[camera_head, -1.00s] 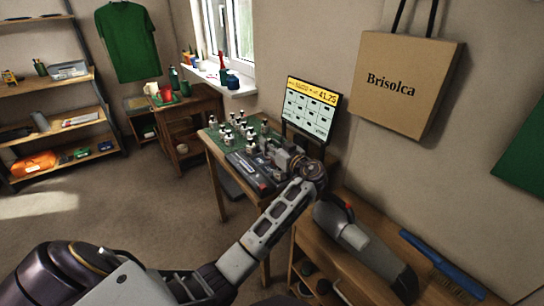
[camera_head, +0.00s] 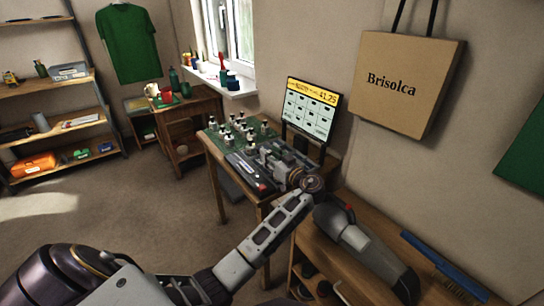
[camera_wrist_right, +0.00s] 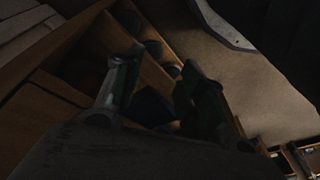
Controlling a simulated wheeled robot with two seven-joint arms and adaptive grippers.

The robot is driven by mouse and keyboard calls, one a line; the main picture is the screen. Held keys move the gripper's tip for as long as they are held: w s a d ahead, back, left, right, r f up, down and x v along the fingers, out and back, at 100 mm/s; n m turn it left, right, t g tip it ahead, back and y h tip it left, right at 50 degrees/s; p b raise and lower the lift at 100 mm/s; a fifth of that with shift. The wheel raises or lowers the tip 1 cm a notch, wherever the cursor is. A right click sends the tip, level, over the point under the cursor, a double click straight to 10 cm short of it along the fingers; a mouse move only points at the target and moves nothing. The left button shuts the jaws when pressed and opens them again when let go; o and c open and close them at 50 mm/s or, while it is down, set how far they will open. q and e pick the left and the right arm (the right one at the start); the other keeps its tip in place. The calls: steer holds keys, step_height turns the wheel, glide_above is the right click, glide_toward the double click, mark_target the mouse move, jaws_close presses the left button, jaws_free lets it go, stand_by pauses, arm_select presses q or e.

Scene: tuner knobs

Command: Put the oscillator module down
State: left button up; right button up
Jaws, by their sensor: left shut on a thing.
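My left gripper (camera_head: 278,166) is over the right part of the small wooden table (camera_head: 215,178). It is shut on the oscillator module (camera_head: 267,156), a small dark piece largely hidden by the fingers. I cannot tell whether the module touches what lies beneath it. A long dark unit (camera_head: 247,172) with a red mark near its front end lies just left of the gripper. My right gripper (camera_wrist_right: 158,98) shows in the right wrist view with its two fingers apart and nothing seen between them.
Several white-topped knobs (camera_head: 241,125) stand on a green mat (camera_head: 215,138) at the table's left. A lit screen (camera_head: 311,108) stands at the back. A wooden cabinet (camera_head: 375,235) is at the right, with a blue brush (camera_head: 440,262) on it.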

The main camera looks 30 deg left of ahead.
arm_select(q)
steer(key=shift+f, duration=0.1)
arm_select(e)
steer(key=shift+f, duration=0.15)
arm_select(q)
steer(key=shift+f+b, duration=0.15)
steer(key=shift+b, duration=0.2)
arm_select(e)
steer(key=shift+w+a+r, duration=0.1)
steer(key=shift+w+r, duration=0.2)
steer(key=shift+r, duration=0.35)
arm_select(q)
steer(key=shift+f, duration=0.2)
arm_select(e)
steer(key=shift+s+r, duration=0.15)
arm_select(q)
steer(key=shift+b, duration=0.35)
arm_select(e)
steer(key=shift+r, duration=0.1)
arm_select(q)
steer(key=shift+f, duration=0.15)
arm_select(e)
steer(key=shift+a+r+t, duration=0.1)
steer(key=shift+r+t, duration=0.15)
steer(key=shift+t, duration=0.05)
